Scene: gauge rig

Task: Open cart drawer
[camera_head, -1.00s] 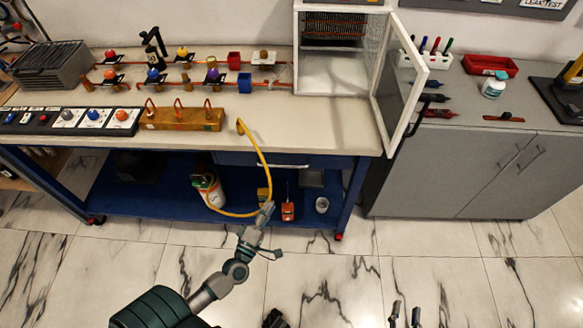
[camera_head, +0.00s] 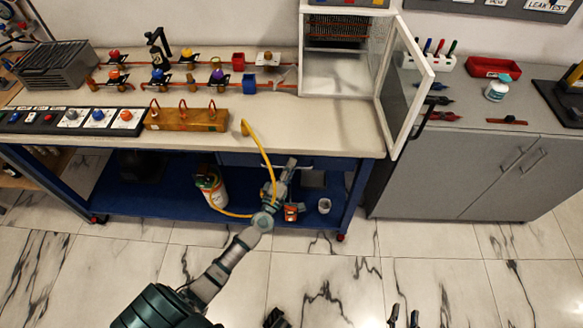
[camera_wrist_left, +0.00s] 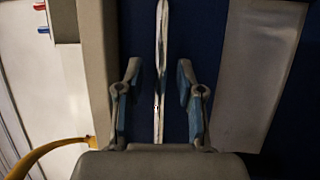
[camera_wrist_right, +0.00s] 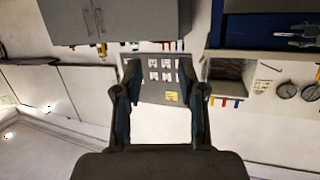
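The cart's blue drawer front (camera_head: 237,159) is under the worktop and appears closed. It also shows in the left wrist view (camera_wrist_left: 178,40), with a thin pale handle bar (camera_wrist_left: 161,60) running up the picture. My left gripper (camera_head: 289,164) is raised at the drawer front. In the left wrist view its fingers (camera_wrist_left: 158,85) are open, one on each side of the bar, with visible gaps. Whether the fingertips reach past the bar is unclear. My right gripper (camera_head: 404,314) is low at the bottom of the head view. It is open and empty in the right wrist view (camera_wrist_right: 160,85).
A yellow hose (camera_head: 264,157) hangs from the worktop beside my left wrist. A white cylinder (camera_head: 213,189), an orange device (camera_head: 291,212) and a small cup (camera_head: 324,205) stand on the lower shelf (camera_head: 150,203). The floor in front is clear.

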